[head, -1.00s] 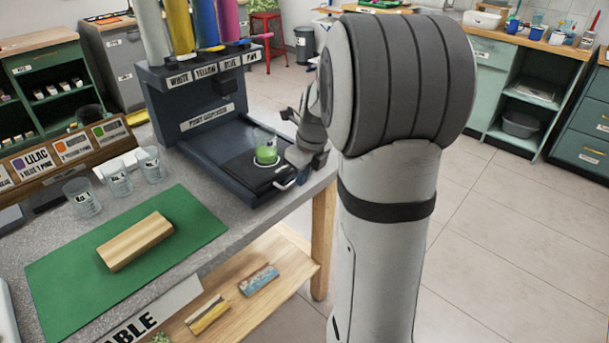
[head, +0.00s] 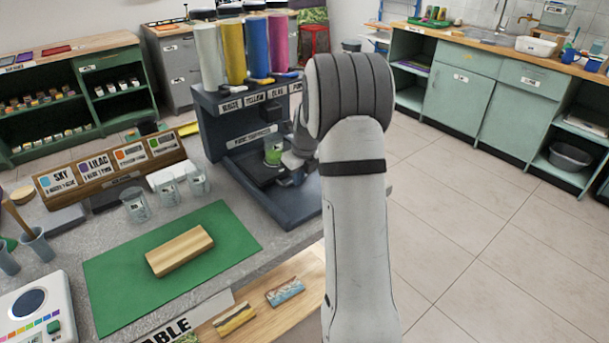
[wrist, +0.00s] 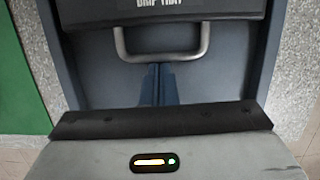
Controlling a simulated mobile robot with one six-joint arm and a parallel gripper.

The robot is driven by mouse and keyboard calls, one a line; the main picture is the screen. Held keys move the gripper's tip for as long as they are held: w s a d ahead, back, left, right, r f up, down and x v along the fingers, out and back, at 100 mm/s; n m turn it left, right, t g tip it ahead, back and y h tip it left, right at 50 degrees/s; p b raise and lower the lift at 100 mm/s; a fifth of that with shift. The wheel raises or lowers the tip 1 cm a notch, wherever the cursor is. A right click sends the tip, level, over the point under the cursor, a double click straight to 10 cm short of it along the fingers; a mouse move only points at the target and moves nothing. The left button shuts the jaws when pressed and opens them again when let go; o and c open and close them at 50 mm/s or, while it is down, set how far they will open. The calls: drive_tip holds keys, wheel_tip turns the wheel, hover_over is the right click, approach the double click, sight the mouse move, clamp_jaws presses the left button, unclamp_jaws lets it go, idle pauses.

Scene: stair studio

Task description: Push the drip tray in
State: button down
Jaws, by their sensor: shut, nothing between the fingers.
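The drip tray (head: 256,173) is a dark sliding plate in the base of the paint dispenser. In the wrist view its labelled top (wrist: 215,8) fills the upper edge, with a grey U-shaped handle (wrist: 162,58) on its near side. A clear cup with green contents (head: 273,152) stands upright on the tray. My gripper (wrist: 158,67) is shut and empty, its tips right at the middle of the handle bar; I cannot tell whether they touch. In the head view my gripper (head: 294,180) is low in front of the tray, partly hidden by my arm.
The dispenser (head: 252,130) carries white, yellow, blue and pink cylinders. Several clear cups (head: 137,206) stand left of it. A wooden block (head: 180,250) lies on a green mat (head: 115,290). A labelled rack (head: 115,171) is behind. The floor at right is clear.

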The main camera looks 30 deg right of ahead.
drive_tip(key=shift+w+d+r, duration=0.1)
drive_tip(key=shift+w+r, duration=0.15)
drive_tip(key=shift+w, duration=0.05)
drive_tip(key=shift+w+f, duration=0.1)
drive_tip(key=shift+s+d, duration=0.2)
drive_tip(key=shift+s, duration=0.3)
drive_tip(key=s, duration=0.2)
drive_tip(key=s+r, duration=0.1)
drive_tip(key=shift+d+r+p, duration=0.1)
drive_tip(key=shift+d+p, duration=0.15)
drive_tip(key=shift+p, duration=0.05)
drive_tip(key=v, duration=0.9)
drive_tip(key=shift+r, duration=0.35)
drive_tip(key=shift+s, duration=0.1)
